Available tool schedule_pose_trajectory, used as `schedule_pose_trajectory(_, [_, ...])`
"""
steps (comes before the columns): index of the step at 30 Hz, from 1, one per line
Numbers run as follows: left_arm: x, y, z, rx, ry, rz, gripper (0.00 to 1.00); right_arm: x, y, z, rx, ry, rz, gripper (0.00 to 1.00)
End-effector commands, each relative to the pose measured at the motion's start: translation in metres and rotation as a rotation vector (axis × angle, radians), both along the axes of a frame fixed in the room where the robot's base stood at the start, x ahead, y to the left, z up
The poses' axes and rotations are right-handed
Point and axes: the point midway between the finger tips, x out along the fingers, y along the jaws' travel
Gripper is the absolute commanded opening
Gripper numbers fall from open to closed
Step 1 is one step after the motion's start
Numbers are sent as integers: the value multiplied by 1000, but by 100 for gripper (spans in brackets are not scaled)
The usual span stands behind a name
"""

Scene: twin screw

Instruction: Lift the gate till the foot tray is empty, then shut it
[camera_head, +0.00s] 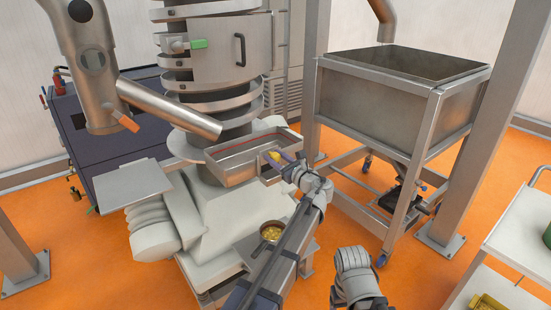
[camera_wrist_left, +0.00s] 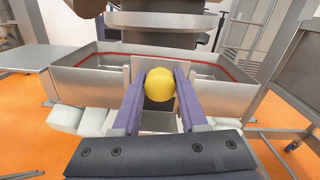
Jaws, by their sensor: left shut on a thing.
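The foot tray (camera_head: 222,170) is a shallow metal tray with a red line inside its wall, at the foot of the spiral column. It also shows in the left wrist view (camera_wrist_left: 82,80). My left gripper (camera_head: 275,157) is at the tray's front, its purple fingers (camera_wrist_left: 158,95) shut on the round yellow knob (camera_wrist_left: 160,84) of the gate. The gate plate (camera_wrist_left: 146,68) stands behind the knob, partly hidden by the fingers; I cannot tell how far it is lifted. No loose pieces show on the visible tray floor.
A pot (camera_head: 271,232) with yellow pieces stands below the tray front. A large metal hopper (camera_head: 385,100) on a wheeled frame stands at the right. A flat side plate (camera_head: 130,185) lies left of the tray. A shelf cart (camera_head: 525,225) is at the right edge.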

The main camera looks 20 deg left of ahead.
Motion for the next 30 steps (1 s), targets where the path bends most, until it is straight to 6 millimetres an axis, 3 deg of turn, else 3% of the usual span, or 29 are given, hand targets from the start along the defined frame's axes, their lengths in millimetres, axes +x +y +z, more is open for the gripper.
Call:
schedule_pose_trajectory(23, [-1, 0, -1, -1, 1, 1, 0, 0, 0, -1, 0, 0, 0, 72])
schedule_pose_trajectory(30, [-1, 0, -21, -1, 1, 1, 0, 0, 0, -21, 0, 0, 0, 72])
